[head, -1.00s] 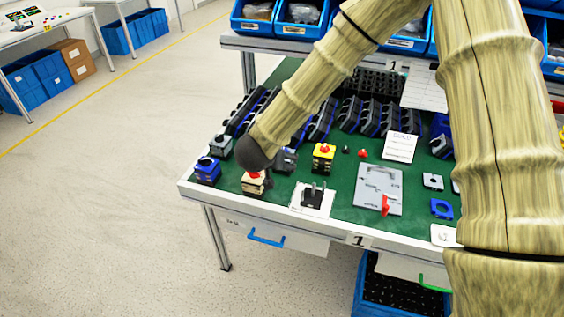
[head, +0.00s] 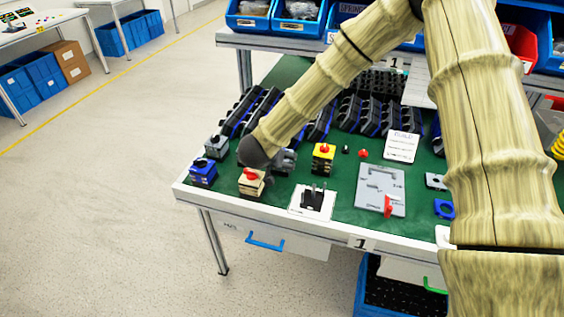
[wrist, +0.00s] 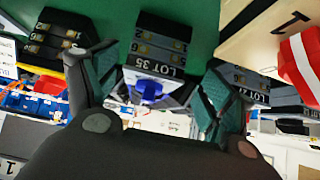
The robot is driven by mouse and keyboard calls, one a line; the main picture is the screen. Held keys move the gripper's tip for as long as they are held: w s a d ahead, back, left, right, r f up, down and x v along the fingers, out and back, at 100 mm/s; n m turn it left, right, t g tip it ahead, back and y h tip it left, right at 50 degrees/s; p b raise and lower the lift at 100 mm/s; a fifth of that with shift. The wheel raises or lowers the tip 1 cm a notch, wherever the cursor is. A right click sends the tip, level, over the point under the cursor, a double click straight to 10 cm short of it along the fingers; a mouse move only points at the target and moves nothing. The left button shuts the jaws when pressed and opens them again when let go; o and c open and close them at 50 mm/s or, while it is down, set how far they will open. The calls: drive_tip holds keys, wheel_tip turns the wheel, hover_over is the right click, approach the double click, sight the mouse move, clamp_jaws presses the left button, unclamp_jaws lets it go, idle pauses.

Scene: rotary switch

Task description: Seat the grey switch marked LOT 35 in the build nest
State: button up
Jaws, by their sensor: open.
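The grey switch marked LOT 35 (wrist: 156,58) shows in the wrist view between my fingers, with a blue knob (wrist: 150,90) at its near end. My gripper (wrist: 152,92) is open, one finger on each side of that switch; I cannot tell whether they touch it. In the head view, the dark end of my arm hides most of the gripper beside a dark grey switch (head: 285,161). I cannot read a label there. A black fixture on a white plate (head: 313,199) stands at the front edge; I cannot tell whether it is the build nest.
A tan switch with a red knob (head: 251,182) stands close in front of the gripper. A blue switch (head: 203,173) and a grey one (head: 217,146) stand left, a yellow one (head: 323,158) right. A grey plate (head: 367,188) with a red lever lies further right.

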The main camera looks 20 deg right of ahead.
drive_tip(key=shift+s+d+p+x, duration=0.15)
drive_tip(key=shift+p+x, duration=0.05)
drive_tip(key=shift+x, duration=1)
drive_tip(key=shift+s+d+p+x, duration=0.1)
drive_tip(key=shift+d+p+x, duration=0.1)
drive_tip(key=shift+x, duration=1)
drive_tip(key=c, duration=1.2)
drive_tip(key=shift+c, duration=0.2)
